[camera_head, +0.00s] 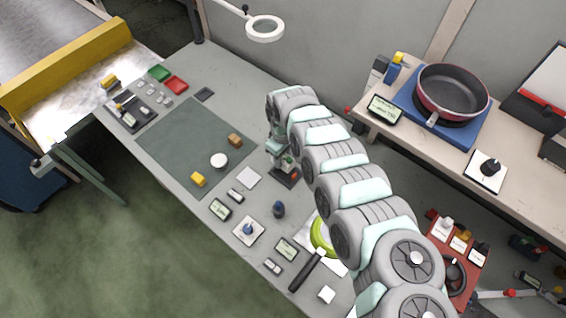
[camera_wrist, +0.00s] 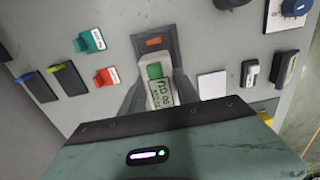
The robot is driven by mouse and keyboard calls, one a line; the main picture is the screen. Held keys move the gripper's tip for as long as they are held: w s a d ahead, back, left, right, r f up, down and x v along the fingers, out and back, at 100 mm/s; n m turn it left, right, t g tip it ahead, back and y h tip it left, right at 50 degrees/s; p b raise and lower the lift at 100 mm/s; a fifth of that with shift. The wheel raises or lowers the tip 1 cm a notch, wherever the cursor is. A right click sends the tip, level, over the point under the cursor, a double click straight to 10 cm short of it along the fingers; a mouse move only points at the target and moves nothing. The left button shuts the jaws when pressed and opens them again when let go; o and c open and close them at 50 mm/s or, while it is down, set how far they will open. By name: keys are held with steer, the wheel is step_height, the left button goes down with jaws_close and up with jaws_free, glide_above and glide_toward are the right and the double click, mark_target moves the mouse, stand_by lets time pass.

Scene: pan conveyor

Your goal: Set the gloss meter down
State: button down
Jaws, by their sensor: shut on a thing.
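My gripper (camera_head: 282,158) is shut on a small pale handheld meter, which I take for the gloss meter. In the wrist view the gloss meter (camera_wrist: 161,97) shows a lit green display and a green patch, between the fingers of my gripper (camera_wrist: 156,80). A dark grey base (camera_wrist: 153,30) with an orange mark lies just beyond it; it also shows in the head view (camera_head: 287,180) under my gripper. I cannot tell whether the meter touches the base or the bench. My arm hides the bench behind it.
A white square card (camera_wrist: 212,85) lies beside the gripper, with small meters past it. Teal (camera_wrist: 90,41) and red (camera_wrist: 105,77) labelled blocks stand on the other side. The green mat (camera_head: 185,135) has several small objects but much bare space. A pan (camera_head: 453,90) sits on the rear bench.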

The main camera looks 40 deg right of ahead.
mark_target(283, 163)
steer(key=f, duration=0.3)
steer(key=shift+a+f+b, duration=0.2)
steer(key=shift+b, duration=0.1)
steer(key=shift+d, duration=0.15)
steer(key=shift+f, duration=0.15)
steer(key=c, duration=0.9)
jaws_free()
step_height(283, 163, up, 12)
steer(key=shift+r+p, duration=0.15)
steer(key=shift+p, duration=0.45)
